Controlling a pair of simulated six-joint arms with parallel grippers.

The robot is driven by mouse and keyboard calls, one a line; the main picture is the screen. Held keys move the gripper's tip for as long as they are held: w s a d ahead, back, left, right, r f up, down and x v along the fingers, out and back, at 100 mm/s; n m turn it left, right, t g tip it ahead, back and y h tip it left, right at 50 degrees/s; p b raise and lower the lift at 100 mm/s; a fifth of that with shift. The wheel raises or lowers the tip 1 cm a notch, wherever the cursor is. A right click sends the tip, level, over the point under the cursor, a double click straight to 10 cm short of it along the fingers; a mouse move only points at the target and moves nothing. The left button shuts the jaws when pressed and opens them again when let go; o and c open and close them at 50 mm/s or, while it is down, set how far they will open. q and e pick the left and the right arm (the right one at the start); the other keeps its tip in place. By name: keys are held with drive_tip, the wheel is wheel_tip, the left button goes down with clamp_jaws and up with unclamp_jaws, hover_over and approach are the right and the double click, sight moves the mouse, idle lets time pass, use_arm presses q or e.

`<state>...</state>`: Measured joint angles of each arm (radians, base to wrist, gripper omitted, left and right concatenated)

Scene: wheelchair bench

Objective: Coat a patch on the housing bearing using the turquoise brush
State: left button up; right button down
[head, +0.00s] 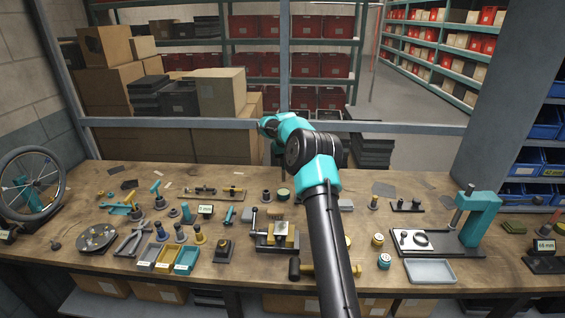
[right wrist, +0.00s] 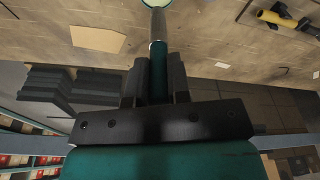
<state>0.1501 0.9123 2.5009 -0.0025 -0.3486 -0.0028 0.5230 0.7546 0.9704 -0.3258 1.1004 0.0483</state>
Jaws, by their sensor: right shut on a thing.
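My right gripper (head: 283,165) hangs over the back middle of the bench, mostly hidden behind my arm in the head view. In the right wrist view its jaws (right wrist: 157,88) are shut on the turquoise brush (right wrist: 158,75). The brush's metal ferrule points away from the jaws toward a pale round thing with a green rim (right wrist: 155,3), cut off by the picture's edge. I cannot tell whether they touch. A small dark green pot (head: 283,195) stands below the gripper in the head view. I cannot tell for sure which part is the housing bearing. My left gripper is not in view.
A vise (head: 277,238) with a brass-coloured block stands mid-bench. A turquoise press (head: 482,220), a grey tray (head: 430,271) and small jars (head: 384,261) are to the right. Small bins (head: 186,260), pliers (head: 132,241) and a wheel (head: 32,185) are left. A metal rail (head: 400,127) runs behind.

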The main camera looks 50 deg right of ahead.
sight(283, 177)
drive_tip(key=shift+f, duration=2.5)
drive_tip(key=shift+f, duration=0.55)
drive_tip(key=shift+r, duration=0.15)
drive_tip(key=shift+r, duration=3.4)
